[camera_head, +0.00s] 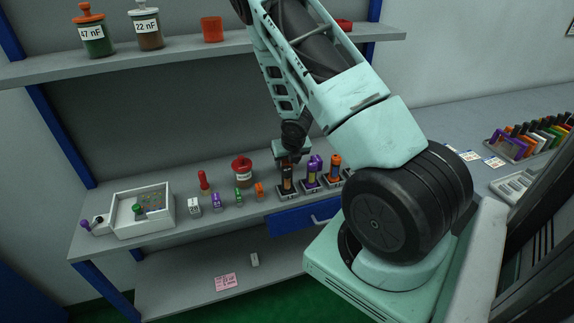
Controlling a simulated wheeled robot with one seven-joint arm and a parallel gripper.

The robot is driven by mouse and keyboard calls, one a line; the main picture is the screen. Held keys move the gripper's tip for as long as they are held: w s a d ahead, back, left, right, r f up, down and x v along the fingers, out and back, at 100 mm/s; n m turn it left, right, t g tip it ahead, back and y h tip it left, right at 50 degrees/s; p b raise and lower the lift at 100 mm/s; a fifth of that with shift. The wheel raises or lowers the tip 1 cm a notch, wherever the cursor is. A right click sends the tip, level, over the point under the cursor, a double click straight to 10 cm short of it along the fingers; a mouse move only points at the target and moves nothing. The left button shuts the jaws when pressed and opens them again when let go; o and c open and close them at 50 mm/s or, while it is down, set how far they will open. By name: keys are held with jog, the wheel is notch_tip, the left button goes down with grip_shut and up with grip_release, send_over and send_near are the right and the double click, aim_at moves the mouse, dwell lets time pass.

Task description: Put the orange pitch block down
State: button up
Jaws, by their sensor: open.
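A small orange block (260,190), which I take to be the orange pitch block, stands on the grey bench at the right end of a row of small blocks. The others in the row are a green block (238,196), a purple block (216,201) and a white block (193,206). My gripper (290,161) is open and points down, to the right of and above the orange block. It is close over a dark, orange-topped piece (287,180) on a small stand; I cannot tell whether they touch. The fingers are small and partly hidden.
Right of that stand are a purple piece (312,170) and another orange-topped piece (334,168) on stands. A red-topped jar (242,171) and a red peg (203,181) stand behind the row. A white tray (163,193) is at left.

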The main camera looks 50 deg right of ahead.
grip_shut()
jog(key=shift+r, duration=0.1)
